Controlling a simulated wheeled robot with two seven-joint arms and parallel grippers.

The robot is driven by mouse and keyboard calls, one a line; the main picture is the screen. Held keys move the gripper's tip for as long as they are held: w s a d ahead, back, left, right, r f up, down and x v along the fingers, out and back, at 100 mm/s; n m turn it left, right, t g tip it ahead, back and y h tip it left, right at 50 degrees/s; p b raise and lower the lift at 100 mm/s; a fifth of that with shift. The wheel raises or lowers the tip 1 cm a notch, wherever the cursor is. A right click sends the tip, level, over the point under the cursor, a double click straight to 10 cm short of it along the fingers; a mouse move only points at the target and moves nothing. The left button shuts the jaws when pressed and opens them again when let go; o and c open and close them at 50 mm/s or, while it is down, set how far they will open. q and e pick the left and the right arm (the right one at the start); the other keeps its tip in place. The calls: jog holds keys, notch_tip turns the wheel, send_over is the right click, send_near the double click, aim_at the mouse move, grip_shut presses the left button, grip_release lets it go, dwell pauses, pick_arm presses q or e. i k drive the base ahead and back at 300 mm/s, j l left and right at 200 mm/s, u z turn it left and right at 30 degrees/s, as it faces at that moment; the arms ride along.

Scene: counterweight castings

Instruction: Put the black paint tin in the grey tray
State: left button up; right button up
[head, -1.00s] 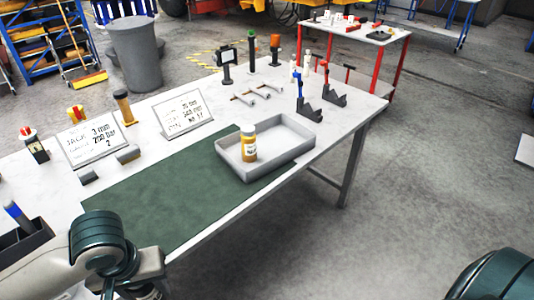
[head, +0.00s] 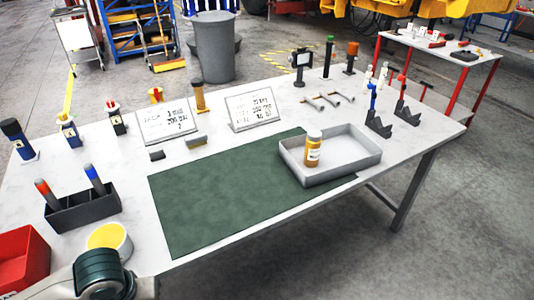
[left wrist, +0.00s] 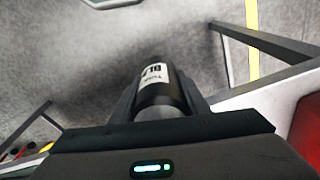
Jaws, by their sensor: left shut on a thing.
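The black paint tin (left wrist: 158,88) shows in the left wrist view as a black cylinder with a white label, partly hidden by the gripper body. My left gripper (left wrist: 160,104) is shut on it, with a finger on each side. In the head view, only a part of my left arm shows at the bottom left; the gripper and tin are out of that picture. The grey tray (head: 352,148) stands at the right part of the table, partly on the green mat. A yellow-orange jar (head: 313,150) with a white label stands upright in it. My right gripper is not in view.
The green mat (head: 215,200) is bare left of the tray. A yellow-topped tin (head: 108,240), a dark pen holder (head: 85,212) and a red bin (head: 22,255) are at the left. Two sign plates (head: 252,108) stand behind the mat. Dark stands (head: 378,126) are behind the tray.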

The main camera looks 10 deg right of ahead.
aim_at(346, 152)
jog(key=i+l, duration=0.1)
jog(key=l, duration=1.15)
jog(key=i+l, duration=0.15)
jog(key=l, duration=0.5)
jog(key=i+l, duration=0.1)
jog(key=l, duration=1.15)
jog(key=i, duration=0.05)
